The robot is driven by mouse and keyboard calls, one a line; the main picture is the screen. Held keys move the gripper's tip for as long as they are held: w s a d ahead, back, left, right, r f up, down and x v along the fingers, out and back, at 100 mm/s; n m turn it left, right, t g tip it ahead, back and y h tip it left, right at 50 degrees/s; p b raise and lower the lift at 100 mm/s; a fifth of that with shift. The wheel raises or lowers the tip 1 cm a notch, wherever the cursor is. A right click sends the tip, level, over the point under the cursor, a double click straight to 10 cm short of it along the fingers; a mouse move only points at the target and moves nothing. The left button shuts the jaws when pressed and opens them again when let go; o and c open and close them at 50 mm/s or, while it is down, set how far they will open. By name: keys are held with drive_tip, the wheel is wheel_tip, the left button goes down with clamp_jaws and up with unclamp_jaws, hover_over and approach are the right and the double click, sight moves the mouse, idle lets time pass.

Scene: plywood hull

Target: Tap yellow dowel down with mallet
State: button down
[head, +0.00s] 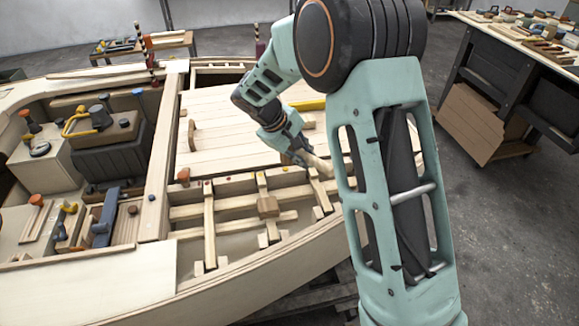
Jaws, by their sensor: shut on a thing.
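My gripper (300,157) is over the right end of the slatted deck, shut on a pale wooden piece (318,164). This looks like the mallet, but its shape is small and partly covered by the fingers and my arm. A small yellow spot (260,174), apparently the yellow dowel's top, shows at the upper end of a rib, left of my gripper. I cannot tell how far it stands out. A similar red spot (207,183) is on the rib to its left. My gripper is apart from the yellow spot.
A brown block (268,207) sits on the middle rib, and an orange-brown knob (184,176) stands at the deck's left corner. Tools fill the left bay. A workbench (505,45) stands at right. Much of the deck is clear.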

drive_tip(key=shift+f, duration=0.2)
wheel_tip(320, 180, down, 5)
drive_tip(key=b, duration=0.4)
drive_tip(key=shift+r+p, duration=1.7)
drive_tip(key=shift+r, duration=0.95)
